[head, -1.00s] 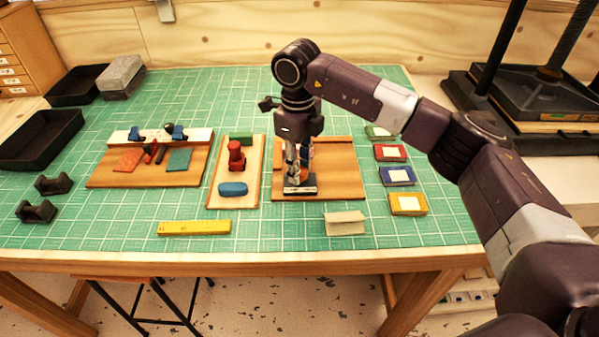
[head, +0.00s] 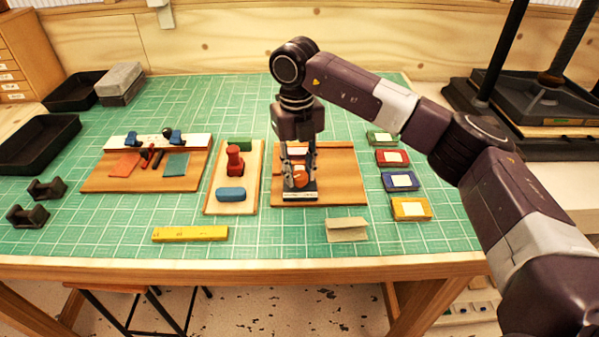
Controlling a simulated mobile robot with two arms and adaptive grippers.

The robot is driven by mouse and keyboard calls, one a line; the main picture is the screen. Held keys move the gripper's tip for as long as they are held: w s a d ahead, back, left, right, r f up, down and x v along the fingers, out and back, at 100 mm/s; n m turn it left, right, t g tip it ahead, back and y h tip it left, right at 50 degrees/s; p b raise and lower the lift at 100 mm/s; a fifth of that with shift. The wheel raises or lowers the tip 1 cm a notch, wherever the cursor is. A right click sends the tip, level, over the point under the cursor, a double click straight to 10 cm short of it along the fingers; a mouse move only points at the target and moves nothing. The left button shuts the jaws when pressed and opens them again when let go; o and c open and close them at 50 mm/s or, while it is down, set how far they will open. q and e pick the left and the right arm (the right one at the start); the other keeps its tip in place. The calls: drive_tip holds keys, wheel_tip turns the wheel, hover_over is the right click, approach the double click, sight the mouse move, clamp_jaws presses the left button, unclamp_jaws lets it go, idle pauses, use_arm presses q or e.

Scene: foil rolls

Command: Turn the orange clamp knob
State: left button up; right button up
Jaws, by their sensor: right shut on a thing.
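The orange clamp knob (head: 300,177) shows low on a small dark clamp stand (head: 300,195), which sits on the right wooden board (head: 341,180). My right gripper (head: 299,172) points straight down over the stand, with its fingers around the knob and shut on it. The fingers hide part of the knob and much of the clamp. My left gripper is not in view.
A folded card (head: 347,229) and yellow bar (head: 190,233) lie in front.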

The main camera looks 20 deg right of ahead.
sight(298, 174)
drive_tip(key=shift+w+r, duration=0.1)
drive_tip(key=shift+r, duration=0.05)
drive_tip(key=o, duration=1.1)
drive_tip(key=shift+o, duration=0.2)
wheel_tip(298, 174, up, 12)
drive_tip(key=shift+a, duration=0.2)
